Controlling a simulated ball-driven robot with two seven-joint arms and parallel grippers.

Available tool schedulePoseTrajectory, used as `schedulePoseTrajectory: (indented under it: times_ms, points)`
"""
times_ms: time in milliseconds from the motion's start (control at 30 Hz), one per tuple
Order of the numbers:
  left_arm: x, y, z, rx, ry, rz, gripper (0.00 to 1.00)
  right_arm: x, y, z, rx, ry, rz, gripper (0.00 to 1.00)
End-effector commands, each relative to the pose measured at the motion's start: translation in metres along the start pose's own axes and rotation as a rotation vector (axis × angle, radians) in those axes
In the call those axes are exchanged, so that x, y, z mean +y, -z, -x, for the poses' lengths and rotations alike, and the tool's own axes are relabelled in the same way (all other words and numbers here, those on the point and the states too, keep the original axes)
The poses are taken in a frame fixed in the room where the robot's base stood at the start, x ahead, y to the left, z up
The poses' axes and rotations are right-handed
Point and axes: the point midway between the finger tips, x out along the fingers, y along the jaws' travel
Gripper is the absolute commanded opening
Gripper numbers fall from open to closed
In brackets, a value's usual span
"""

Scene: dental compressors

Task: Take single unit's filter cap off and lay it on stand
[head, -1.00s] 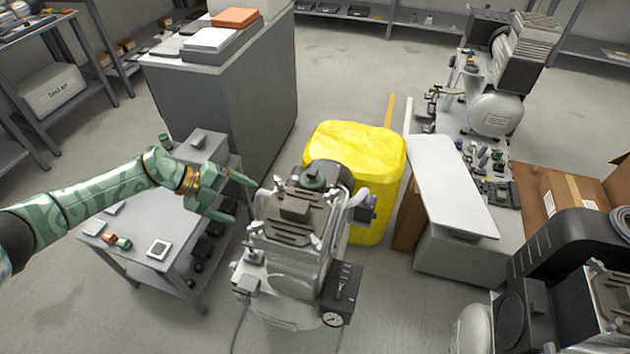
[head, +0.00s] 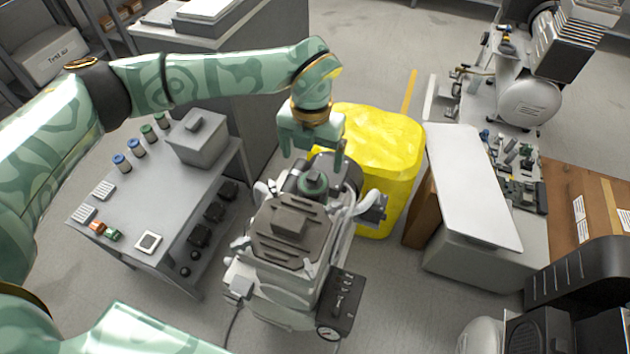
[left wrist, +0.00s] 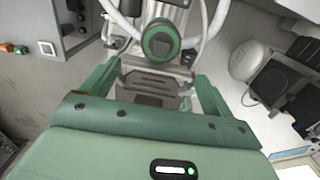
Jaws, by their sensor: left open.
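The single compressor unit (head: 290,235) stands in the middle of the head view. Its round filter cap (head: 313,183), dark with a green ring, sits on top at the back, on the unit. In the left wrist view the cap (left wrist: 160,42) shows from above, ahead of the fingertips. My left gripper (head: 312,157) is open and empty, pointing down just above and behind the cap, apart from it as far as I can tell. The grey stand (head: 125,215) is left of the unit. My right gripper is out of view.
The stand holds a grey box (head: 197,140), blue and green caps, small blocks and a white square pad (head: 148,242). A white-topped bench (head: 470,185) and another compressor (head: 530,100) are on the right.

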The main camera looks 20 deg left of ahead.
Motion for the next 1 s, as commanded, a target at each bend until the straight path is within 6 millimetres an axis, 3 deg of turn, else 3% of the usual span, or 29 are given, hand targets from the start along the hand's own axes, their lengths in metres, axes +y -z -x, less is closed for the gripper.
schedulePoseTrajectory:
  times_ms: [33,100,333,633,900,1000]
  points:
    - [0.000,-0.001,-0.018,0.006,0.001,0.001,0.88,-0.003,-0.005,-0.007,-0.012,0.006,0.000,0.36]
    - [0.000,-0.001,-0.030,0.006,0.001,0.002,0.88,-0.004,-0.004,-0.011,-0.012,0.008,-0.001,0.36]
    - [0.000,-0.001,-0.045,0.001,0.002,0.001,0.88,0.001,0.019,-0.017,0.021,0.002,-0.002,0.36]
    - [0.000,0.000,-0.092,0.006,0.003,0.001,0.88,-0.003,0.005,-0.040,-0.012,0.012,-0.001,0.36]
    - [0.000,-0.001,-0.093,-0.002,0.002,0.001,0.88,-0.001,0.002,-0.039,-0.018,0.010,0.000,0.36]
    - [0.000,-0.001,-0.093,-0.001,0.002,0.001,0.60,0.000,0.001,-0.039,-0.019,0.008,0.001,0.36]
